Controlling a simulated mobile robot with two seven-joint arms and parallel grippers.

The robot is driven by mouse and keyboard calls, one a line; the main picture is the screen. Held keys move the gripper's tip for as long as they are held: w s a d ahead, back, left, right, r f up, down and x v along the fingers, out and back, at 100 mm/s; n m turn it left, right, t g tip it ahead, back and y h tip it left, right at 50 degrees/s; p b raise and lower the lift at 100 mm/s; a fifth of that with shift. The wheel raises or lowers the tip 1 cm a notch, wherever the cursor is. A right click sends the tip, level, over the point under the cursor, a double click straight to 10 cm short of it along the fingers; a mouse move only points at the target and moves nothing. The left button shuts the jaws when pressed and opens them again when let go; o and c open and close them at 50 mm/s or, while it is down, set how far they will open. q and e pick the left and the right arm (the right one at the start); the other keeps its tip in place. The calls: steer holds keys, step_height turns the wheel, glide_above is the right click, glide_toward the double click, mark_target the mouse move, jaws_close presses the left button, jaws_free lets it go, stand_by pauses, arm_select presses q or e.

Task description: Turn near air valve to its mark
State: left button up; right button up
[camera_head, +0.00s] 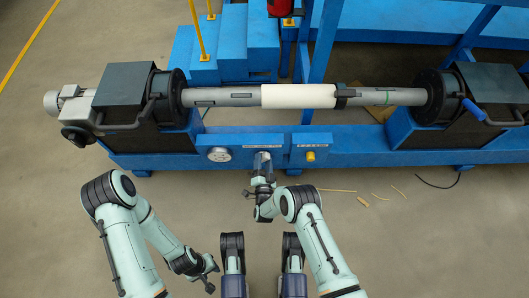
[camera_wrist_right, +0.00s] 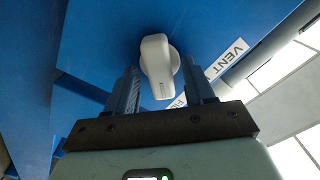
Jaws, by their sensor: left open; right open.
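In the right wrist view a pale grey valve lever (camera_wrist_right: 157,70) stands out from a blue panel. Its free end points down the picture, toward my gripper's palm. My right gripper (camera_wrist_right: 160,66) is open, with one finger on each side of the lever; I cannot tell whether either touches it. A white label reading VENT (camera_wrist_right: 228,60) is to the right of the lever; more lettering beside it is partly hidden by the right finger. In the head view my right gripper (camera_head: 262,163) is at the machine's front panel and covers the valve. My left gripper (camera_head: 208,281) is open and empty, low over the floor.
The blue winder frame (camera_head: 350,152) spans the view, with a shaft carrying a white sleeve (camera_head: 298,96) above. A round gauge (camera_head: 219,154) is left of my right gripper, a yellow knob (camera_head: 310,156) right. Thin strips (camera_head: 362,201) and a black cable (camera_head: 440,185) lie on the floor.

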steer(key=shift+w, duration=0.1)
steer(key=shift+c, duration=1.2)
jaws_close()
arm_select(q)
steer(key=shift+w, duration=0.15)
arm_select(e)
steer(key=shift+n, duration=0.3)
steer(key=shift+r+n+p, duration=0.1)
steer(key=shift+n+p, duration=0.2)
steer(key=shift+n, duration=0.6)
steer(key=shift+a+n, duration=0.1)
steer(key=shift+n, duration=1.1)
arm_select(q)
steer(key=shift+w+d+r+t+p, duration=0.1)
steer(key=shift+w+r+t+p, duration=0.15)
steer(key=shift+w, duration=0.3)
steer(key=shift+w+d+r+t+p, duration=0.15)
steer(key=shift+w+r, duration=0.15)
steer(key=shift+w, duration=0.2)
arm_select(e)
steer(key=shift+r+n, duration=0.1)
steer(key=shift+n, duration=1.9)
arm_select(q)
steer(key=shift+a, duration=0.1)
